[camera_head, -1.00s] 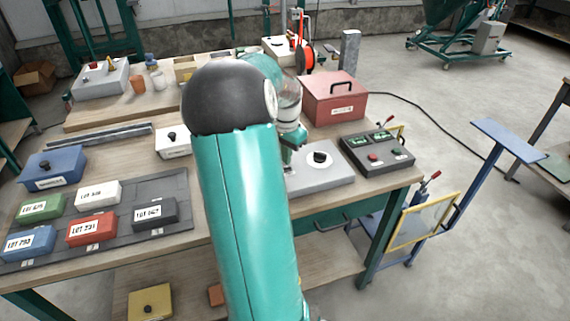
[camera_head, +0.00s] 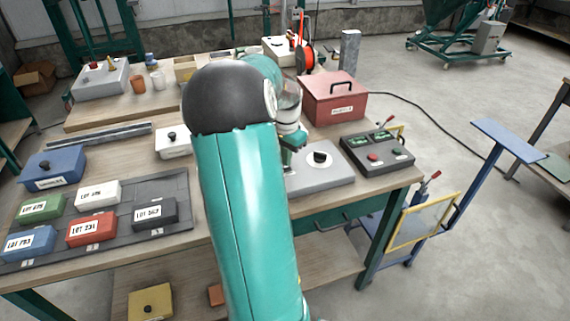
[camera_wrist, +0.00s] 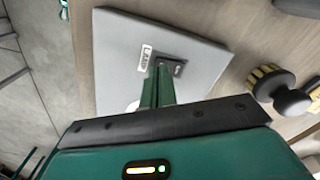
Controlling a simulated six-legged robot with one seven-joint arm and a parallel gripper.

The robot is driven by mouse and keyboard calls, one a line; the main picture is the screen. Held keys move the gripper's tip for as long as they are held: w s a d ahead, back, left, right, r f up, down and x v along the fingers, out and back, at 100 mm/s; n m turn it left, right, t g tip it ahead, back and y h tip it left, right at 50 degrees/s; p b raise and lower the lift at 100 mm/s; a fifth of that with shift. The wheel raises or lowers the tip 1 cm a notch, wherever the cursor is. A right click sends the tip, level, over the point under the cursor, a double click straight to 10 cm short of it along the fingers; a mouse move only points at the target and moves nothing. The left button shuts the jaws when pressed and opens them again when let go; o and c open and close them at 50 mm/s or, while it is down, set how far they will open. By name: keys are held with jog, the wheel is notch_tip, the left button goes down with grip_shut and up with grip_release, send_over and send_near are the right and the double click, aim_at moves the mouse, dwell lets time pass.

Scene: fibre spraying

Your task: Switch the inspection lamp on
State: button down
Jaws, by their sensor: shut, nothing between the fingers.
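A grey panel (camera_head: 334,180) lies on the bench, with a black knob on a white dial (camera_head: 320,158) on top. In the wrist view the same panel (camera_wrist: 118,40) carries a white label reading LAMP (camera_wrist: 145,57) and a small dark switch (camera_wrist: 180,66) beside it. My gripper (camera_wrist: 161,68) is shut and empty. Its fingertips overlap the near edge of the switch in that view; I cannot tell whether they touch it. In the head view my gripper (camera_head: 286,158) is over the panel's left part, and the switch is hidden by my arm.
A dark control box (camera_head: 377,155) with red and grey buttons and green displays stands right of the panel. A red box (camera_head: 333,98) with a handle stands behind it. Left of my arm are a white lidded box (camera_head: 173,145) and a tray (camera_head: 185,195) with several labelled boxes.

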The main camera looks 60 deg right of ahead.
jog(key=shift+f, duration=0.7)
dwell(0.3)
jog(key=shift+r, duration=3.55)
jog(key=shift+w, duration=0.1)
